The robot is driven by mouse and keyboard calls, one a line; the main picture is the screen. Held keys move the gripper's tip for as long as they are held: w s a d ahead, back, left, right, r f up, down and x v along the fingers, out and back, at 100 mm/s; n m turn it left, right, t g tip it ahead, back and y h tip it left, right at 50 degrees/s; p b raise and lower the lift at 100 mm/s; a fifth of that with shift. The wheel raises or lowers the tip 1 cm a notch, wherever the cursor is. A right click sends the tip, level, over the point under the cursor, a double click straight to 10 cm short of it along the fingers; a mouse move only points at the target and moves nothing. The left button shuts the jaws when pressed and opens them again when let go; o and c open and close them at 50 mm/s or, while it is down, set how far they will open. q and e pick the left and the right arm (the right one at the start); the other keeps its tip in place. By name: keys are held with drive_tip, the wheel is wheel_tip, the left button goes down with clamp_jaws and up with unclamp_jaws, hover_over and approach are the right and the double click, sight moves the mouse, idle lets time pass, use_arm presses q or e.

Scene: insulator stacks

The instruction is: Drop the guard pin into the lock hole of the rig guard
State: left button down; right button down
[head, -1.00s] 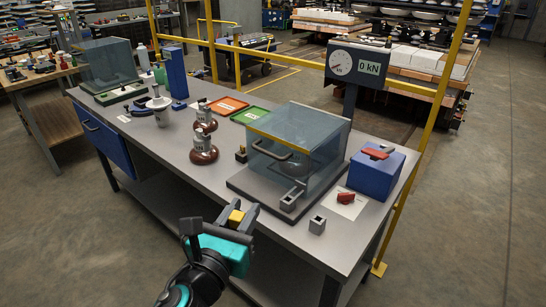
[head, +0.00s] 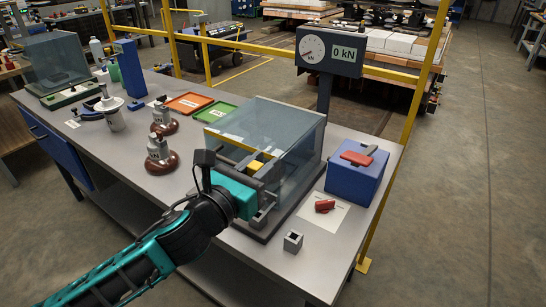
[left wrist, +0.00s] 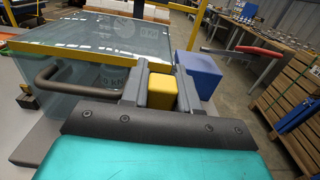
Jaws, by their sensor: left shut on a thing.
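The guard pin shows as a yellow block (head: 255,166) between the fingers of my left gripper (head: 262,171). In the left wrist view the yellow pin (left wrist: 161,92) sits between the two grey jaws (left wrist: 158,85); its lower part is hidden. The rig guard (head: 285,130) is a clear box with a yellow top edge and a dark handle (left wrist: 65,75). My left gripper is at the front of the guard, overlapping it in the head view. A grey lug (head: 263,214) shows low at the guard's front, partly covered by my gripper. I cannot make out the lock hole.
A grey square holder (head: 293,242) and a red piece on a white sheet (head: 328,217) lie on the bench right of my arm. A blue box (head: 357,178) stands behind them. Brown insulators (head: 161,160) stand left. A gauge post (head: 325,95) rises behind the guard.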

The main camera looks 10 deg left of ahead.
use_arm(q)
drive_tip(key=shift+w, duration=0.1)
drive_tip(key=shift+r, duration=0.1)
use_arm(e)
drive_tip(key=shift+s+a+f, duration=0.15)
drive_tip(key=shift+s, duration=0.2)
